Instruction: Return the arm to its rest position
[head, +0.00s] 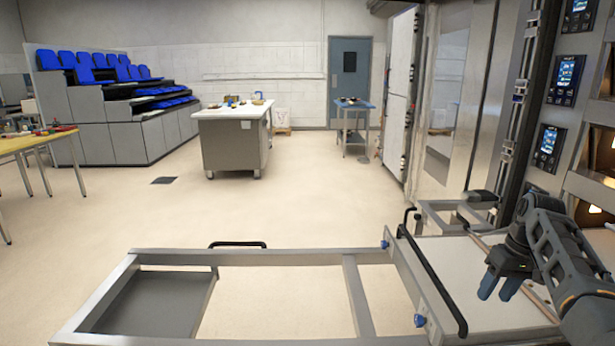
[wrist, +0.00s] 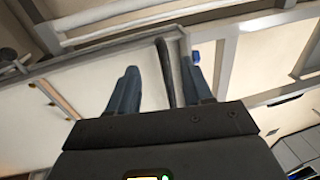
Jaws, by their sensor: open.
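My gripper (head: 501,286) is at the right of the head view, with my arm reaching in from the right edge. Its two blue-grey fingers are apart, with nothing between them that I can see held. In the wrist view the gripper (wrist: 160,88) is open too, and a dark bar handle (wrist: 165,70) shows beyond and between the fingers. In the head view this black handle (head: 433,278) runs along the left side of a pale board (head: 480,285) on a metal frame, to the left of my gripper and apart from it.
A metal frame cart (head: 355,300) with blue knobs fills the foreground. Deck ovens with lit displays (head: 548,148) stand close at the right. A steel worktable (head: 232,140), a small blue-topped table (head: 354,105) and tiered blue seats (head: 100,65) are farther back. The floor between is clear.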

